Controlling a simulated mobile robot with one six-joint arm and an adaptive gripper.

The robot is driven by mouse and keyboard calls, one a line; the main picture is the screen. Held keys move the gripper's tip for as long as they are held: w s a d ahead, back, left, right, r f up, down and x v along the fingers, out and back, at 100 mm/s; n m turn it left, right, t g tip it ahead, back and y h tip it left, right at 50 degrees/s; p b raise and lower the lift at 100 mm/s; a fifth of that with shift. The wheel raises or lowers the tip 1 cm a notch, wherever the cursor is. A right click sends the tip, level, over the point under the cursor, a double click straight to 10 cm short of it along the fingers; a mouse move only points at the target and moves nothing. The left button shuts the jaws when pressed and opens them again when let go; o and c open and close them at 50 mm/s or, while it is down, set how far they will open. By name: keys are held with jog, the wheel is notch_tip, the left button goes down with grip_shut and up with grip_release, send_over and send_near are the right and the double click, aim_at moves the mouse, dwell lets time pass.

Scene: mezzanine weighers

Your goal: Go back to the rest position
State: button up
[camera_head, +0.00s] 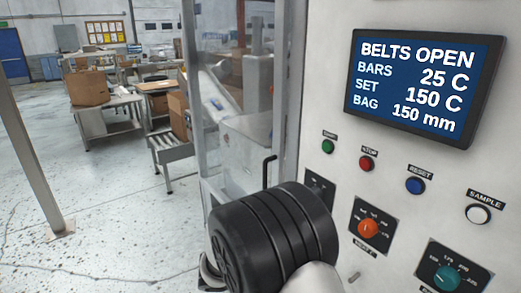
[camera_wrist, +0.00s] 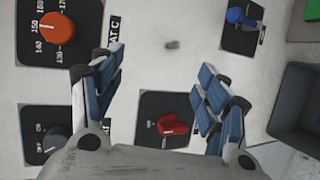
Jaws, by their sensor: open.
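My gripper (camera_wrist: 162,62) is open in the wrist view, its two blue-padded fingers apart with nothing between them. It faces a pale control panel (camera_wrist: 190,75). A red knob (camera_wrist: 172,124) on a black plate shows between and below the fingertips, and I see no finger touching it. An orange knob (camera_wrist: 57,28) with its mark near 150 is at upper left. In the head view my dark arm joint covers the lower middle, and the gripper itself is hidden.
The head view shows the machine's screen (camera_head: 425,82) reading BELTS OPEN, bars 25 C, set 150 C, bag 150 mm. Below are several buttons, an orange knob (camera_head: 368,228) and a teal knob (camera_head: 446,277). A post (camera_head: 32,150) stands left; open floor (camera_head: 120,215) lies between.

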jog(key=s+d+r+m+g+y, duration=0.1)
jog(key=s+d+r+g+y, duration=0.2)
jog(key=s, duration=0.4)
jog(key=s+d+r+m+g+y, duration=0.1)
jog(key=s+d+r+m+y, duration=0.2)
jog(key=s, duration=0.4)
jog(key=s+a+r+t+y, duration=0.5)
jog(key=s+y, duration=0.3)
jog(key=s, duration=0.1)
jog(key=shift+a+n, duration=0.3)
